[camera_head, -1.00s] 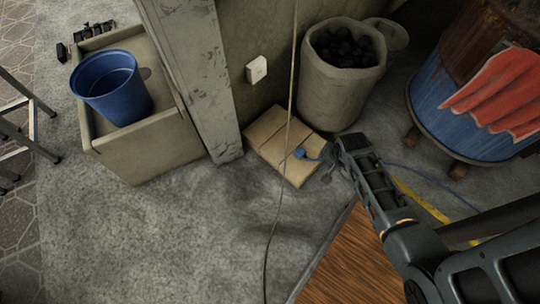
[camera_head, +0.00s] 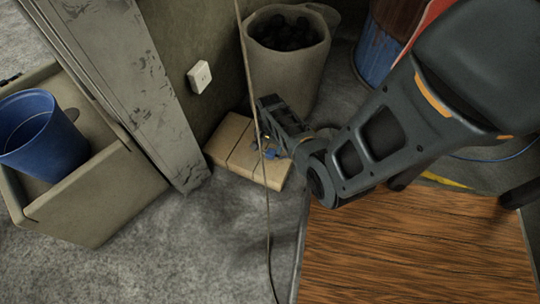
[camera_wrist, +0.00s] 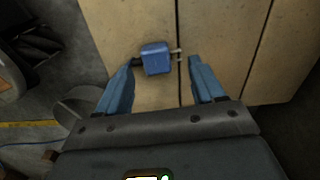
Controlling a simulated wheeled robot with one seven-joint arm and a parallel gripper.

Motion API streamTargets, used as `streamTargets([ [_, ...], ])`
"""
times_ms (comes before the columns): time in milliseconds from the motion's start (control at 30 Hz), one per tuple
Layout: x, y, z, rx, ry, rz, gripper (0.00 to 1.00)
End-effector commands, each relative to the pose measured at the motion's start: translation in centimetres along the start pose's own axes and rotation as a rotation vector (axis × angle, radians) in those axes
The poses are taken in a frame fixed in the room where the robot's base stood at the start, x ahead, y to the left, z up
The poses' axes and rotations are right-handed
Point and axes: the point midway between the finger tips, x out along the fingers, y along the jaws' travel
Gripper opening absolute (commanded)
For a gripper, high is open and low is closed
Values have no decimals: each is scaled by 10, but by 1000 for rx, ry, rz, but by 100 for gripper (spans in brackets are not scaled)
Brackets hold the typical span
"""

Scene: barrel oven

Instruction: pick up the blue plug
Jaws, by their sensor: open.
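The blue plug (camera_wrist: 156,59) lies on the tan slatted board (camera_wrist: 222,45) in the wrist view, with its metal prongs pointing right. My gripper (camera_wrist: 160,66) is open, with its two blue fingers reaching toward the plug from below in the picture. The left fingertip is close to the plug's cable end and the right fingertip is close to its prongs. I cannot tell whether either touches. In the head view, the blue plug (camera_head: 269,153) shows small on the board (camera_head: 238,146), beside my gripper and partly hidden.
A pale wall socket (camera_head: 199,77) is on the wall. A bin of dark lumps (camera_head: 287,62) stands behind the board. A thin cord (camera_head: 265,215) hangs in front. A blue bucket (camera_head: 40,138) sits in a stone trough (camera_head: 95,200) at left. A wooden surface (camera_head: 410,245) is at lower right.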

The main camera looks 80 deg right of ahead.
Motion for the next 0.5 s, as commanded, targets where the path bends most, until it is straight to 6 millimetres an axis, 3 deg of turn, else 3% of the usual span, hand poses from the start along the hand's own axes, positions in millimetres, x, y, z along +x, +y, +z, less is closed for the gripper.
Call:
streamTargets([
  [33,13,2,0,1,-1,1,68],
  [200,34,4,0,0,0,0,68],
  [500,36,4,0,-1,1,0,68],
])
